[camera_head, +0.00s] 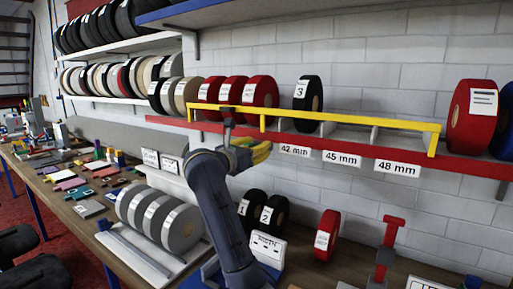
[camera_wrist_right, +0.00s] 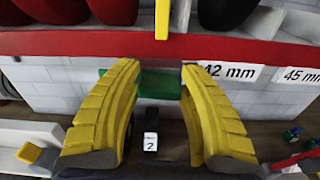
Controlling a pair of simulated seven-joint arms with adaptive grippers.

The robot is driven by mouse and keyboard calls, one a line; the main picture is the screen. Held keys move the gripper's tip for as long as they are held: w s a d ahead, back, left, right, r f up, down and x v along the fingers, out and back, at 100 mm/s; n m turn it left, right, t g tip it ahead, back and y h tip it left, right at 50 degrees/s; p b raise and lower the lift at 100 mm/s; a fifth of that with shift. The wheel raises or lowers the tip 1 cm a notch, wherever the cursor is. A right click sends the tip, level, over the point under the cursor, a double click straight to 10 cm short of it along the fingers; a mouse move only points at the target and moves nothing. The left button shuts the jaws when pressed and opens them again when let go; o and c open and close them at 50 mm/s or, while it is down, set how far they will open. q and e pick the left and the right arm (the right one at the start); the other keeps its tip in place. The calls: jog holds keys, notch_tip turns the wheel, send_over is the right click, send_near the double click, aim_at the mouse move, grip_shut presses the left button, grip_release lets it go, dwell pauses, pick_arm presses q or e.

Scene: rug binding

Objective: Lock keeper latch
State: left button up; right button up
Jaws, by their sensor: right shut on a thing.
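The yellow keeper bar (camera_head: 350,118) runs along the front of the reel shelf, above its red front edge (camera_head: 350,139). A short yellow upright also shows at the top of the right wrist view (camera_wrist_right: 161,18). My right gripper (camera_head: 262,148), with ribbed yellow fingers, is just below the red edge, left of the 42 mm label. In the right wrist view the gripper (camera_wrist_right: 160,72) is closed on a green block (camera_wrist_right: 158,84), which I take to be the latch. Its ends are partly hidden by the fingers. My left gripper is not in view.
Red reels (camera_head: 262,92) and black reel 3 (camera_head: 308,92) stand behind the bar. Grey rolls (camera_head: 180,228) lie left of my arm.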

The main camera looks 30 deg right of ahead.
jog(key=m, duration=0.4)
jog(key=shift+s, duration=0.1)
jog(key=m, duration=0.4)
jog(key=shift+s+d+f+m, duration=0.1)
jog(key=shift+s+d+m, duration=0.05)
jog(key=shift+m, duration=0.15)
jog(key=m, duration=0.4)
jog(key=shift+s+f+m, duration=0.1)
jog(key=shift+f+m, duration=0.05)
jog(key=shift+m, duration=2.15)
jog(key=o, duration=1.1)
jog(key=shift+o, duration=0.5)
jog(key=shift+f, duration=0.1)
